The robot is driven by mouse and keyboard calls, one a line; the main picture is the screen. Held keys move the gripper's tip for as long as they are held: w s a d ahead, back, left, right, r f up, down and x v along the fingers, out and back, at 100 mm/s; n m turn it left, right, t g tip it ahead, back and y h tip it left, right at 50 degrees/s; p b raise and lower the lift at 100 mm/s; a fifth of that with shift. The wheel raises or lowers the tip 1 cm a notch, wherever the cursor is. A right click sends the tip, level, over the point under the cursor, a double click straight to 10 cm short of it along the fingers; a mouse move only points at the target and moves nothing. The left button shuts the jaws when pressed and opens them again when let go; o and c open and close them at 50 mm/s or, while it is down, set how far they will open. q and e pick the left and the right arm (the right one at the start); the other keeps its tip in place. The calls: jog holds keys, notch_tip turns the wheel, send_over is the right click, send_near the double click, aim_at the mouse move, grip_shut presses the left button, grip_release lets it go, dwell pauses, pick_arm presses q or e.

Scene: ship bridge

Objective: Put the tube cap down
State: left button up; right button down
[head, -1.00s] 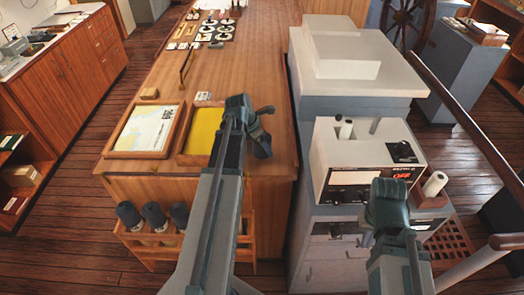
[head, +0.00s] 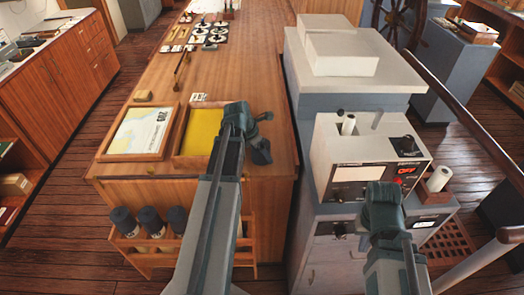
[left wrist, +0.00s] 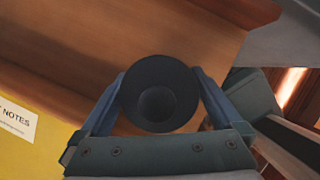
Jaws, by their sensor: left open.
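A dark round cap (left wrist: 158,94) shows in the left wrist view, seen end-on between the two fingers of my left gripper (left wrist: 160,74). The fingers are open, one on each side of the cap; I cannot tell whether they touch it. In the head view my left gripper (head: 259,150) points down over the right edge of the wooden counter (head: 240,70), beside the yellow tray. The cap cannot be made out apart from the dark fingers there. My right gripper (head: 384,203) is in front of the grey instrument unit, and its fingers are not clear.
A wooden rack (head: 150,250) with several dark-capped tubes (head: 150,220) hangs on the counter's front. A yellow-bottomed tray (head: 203,130) and a framed chart (head: 142,130) lie near its front edge.

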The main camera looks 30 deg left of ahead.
pick_arm(q)
jog(key=shift+s+r+p, duration=0.1)
jog(key=shift+r+p, duration=0.4)
jog(key=shift+p, duration=0.05)
jog(key=p+v, duration=1)
jog(key=v, duration=0.1)
jog(key=shift+s+a+r, duration=0.1)
